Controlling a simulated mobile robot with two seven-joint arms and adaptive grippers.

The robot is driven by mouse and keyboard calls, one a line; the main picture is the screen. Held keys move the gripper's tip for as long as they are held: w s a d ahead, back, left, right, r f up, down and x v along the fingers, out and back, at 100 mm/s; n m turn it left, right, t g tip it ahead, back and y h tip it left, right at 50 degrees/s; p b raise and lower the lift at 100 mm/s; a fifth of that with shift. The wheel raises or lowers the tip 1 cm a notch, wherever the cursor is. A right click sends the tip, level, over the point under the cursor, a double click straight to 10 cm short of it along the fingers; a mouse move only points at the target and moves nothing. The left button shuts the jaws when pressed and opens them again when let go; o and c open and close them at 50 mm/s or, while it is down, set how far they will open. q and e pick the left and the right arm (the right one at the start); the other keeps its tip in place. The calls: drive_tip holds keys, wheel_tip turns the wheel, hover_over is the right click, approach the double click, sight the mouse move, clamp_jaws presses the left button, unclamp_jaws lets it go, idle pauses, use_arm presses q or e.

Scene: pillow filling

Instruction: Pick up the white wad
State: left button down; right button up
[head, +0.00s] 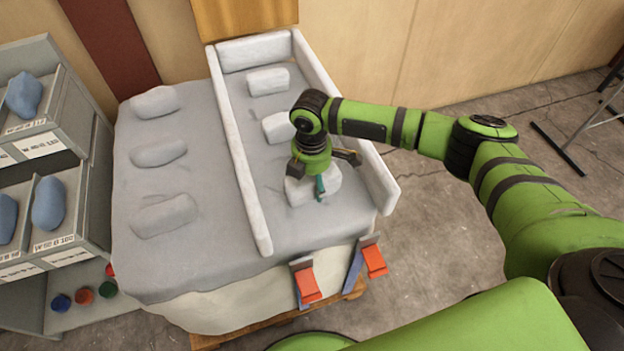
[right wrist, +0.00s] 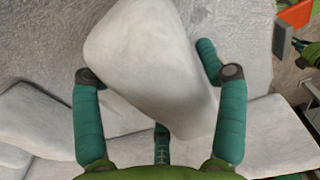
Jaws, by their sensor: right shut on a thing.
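In the head view, a white wad (head: 299,192) is at the near end of a walled lane on a grey, cloth-covered bench (head: 210,262). My right gripper (head: 320,172) is over it from above, with its teal fingers around it. In the right wrist view, the pale wad (right wrist: 155,50) fills the space between the fingers of my right gripper (right wrist: 148,62), which is shut on it. Whether the wad still touches the cloth is not clear. My left gripper is not in view.
Two white wads (head: 268,80) (head: 277,127) lie farther up the lane, between low white walls (head: 240,165). Several grey lumps (head: 165,215) lie on the left. Orange-red clamps (head: 308,283) sit at the front edge. A shelf (head: 75,120) with blue wads (head: 48,203) stands at left.

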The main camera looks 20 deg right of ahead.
wheel_tip(320, 180, up, 4)
drive_tip(key=shift+w+f, duration=0.15)
drive_tip(key=shift+f, duration=0.05)
drive_tip(key=s+a+r, duration=0.2)
drive_tip(key=s+r, duration=0.5)
drive_tip(key=s, duration=0.4)
drive_tip(key=r+p, duration=0.3)
drive_tip(key=p, duration=0.1)
drive_tip(key=r+p, duration=0.7)
drive_tip(key=p, duration=0.1)
drive_tip(key=shift+s+r+p, duration=0.2)
drive_tip(key=shift+s+p, duration=0.1)
drive_tip(key=shift+s, duration=0.1)
drive_tip(key=shift+w+d, duration=0.1)
